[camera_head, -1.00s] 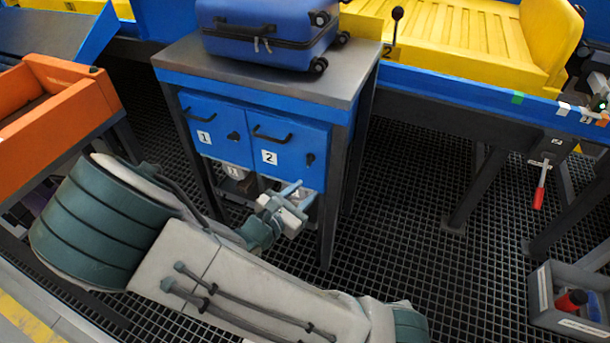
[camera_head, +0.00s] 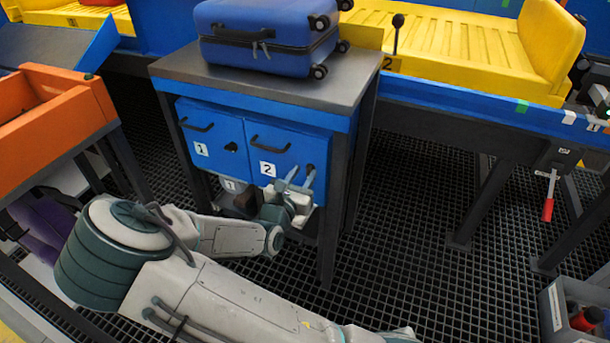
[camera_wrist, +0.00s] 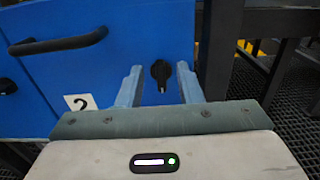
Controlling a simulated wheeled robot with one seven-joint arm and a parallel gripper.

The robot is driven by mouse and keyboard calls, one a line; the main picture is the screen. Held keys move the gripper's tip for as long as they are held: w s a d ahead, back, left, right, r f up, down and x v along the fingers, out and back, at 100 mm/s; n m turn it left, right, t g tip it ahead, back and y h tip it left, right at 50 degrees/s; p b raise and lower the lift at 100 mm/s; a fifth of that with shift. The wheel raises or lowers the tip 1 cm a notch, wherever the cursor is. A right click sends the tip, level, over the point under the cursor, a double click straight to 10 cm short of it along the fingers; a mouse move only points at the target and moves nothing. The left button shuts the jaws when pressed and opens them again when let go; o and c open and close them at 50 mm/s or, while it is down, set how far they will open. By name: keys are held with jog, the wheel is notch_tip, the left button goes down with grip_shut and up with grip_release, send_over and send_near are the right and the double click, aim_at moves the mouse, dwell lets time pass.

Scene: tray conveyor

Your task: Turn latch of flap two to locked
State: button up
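Flap two is a blue door with a white "2" label (camera_head: 268,169) and a black bar handle (camera_head: 270,147), below the grey-topped stand. Its latch is a small black knob (camera_wrist: 161,74), seen in the wrist view with its narrow tab pointing down. My gripper (camera_wrist: 158,82) is open, with one pale blue finger on each side of the latch in that view. I cannot tell whether the fingers touch it. In the head view my gripper (camera_head: 296,180) is at the lower right of flap two and partly covers the latch area.
Flap one (camera_head: 212,135), with its own handle and knob, is to the left. A blue suitcase (camera_head: 265,35) lies on the stand top (camera_head: 345,85). The stand's right leg (camera_head: 330,235) is close beside my gripper. An orange bin (camera_head: 75,115) is at the left.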

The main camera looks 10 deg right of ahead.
jog(key=shift+x, duration=0.95)
jog(key=shift+c, duration=0.3)
grip_shut()
